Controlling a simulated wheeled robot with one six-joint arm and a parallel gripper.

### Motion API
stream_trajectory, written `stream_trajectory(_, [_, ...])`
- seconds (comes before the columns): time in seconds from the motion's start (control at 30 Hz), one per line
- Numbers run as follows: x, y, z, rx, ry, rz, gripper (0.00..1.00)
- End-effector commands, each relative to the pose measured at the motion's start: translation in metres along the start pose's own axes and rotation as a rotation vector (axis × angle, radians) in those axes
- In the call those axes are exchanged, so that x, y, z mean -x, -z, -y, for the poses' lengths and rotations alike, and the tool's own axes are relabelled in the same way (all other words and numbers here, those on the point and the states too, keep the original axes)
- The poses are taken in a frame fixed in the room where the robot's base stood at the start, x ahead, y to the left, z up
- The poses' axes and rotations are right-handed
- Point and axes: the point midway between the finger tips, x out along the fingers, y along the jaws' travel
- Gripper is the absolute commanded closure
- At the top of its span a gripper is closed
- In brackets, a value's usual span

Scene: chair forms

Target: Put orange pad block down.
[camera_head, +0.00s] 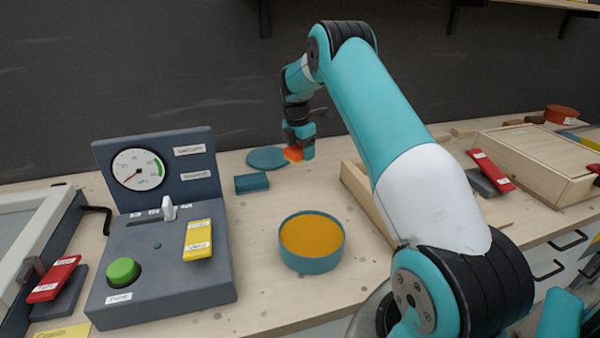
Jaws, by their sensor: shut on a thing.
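The orange pad block (293,154) is in my gripper (300,150) at the middle of the head view. The jaws are shut on it, and they hide part of it. My gripper points down near the back of the workbench. The block appears close to a flat teal disc (267,158) and a small teal block (252,183), both to its left. I cannot tell how high the block is above the bench.
A round teal dish (312,262) with an orange inside stands in front. A grey control box (165,255) with a gauge is at left. A wooden tray (365,195) and lidded wooden box (540,160) are at right. The dark wall is behind.

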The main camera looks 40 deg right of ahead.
Motion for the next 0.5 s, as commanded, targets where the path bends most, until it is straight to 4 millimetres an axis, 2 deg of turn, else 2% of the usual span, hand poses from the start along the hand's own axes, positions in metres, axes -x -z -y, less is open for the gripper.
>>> stream_trajectory(0.1, [-0.023,0.004,0.000,0.000,0.002,0.000,0.55])
stream_trajectory(0.37, [-0.044,0.007,-0.001,0.001,0.000,0.000,0.55])
stream_trajectory(0.5, [-0.066,0.010,-0.001,0.002,0.002,-0.001,0.55])
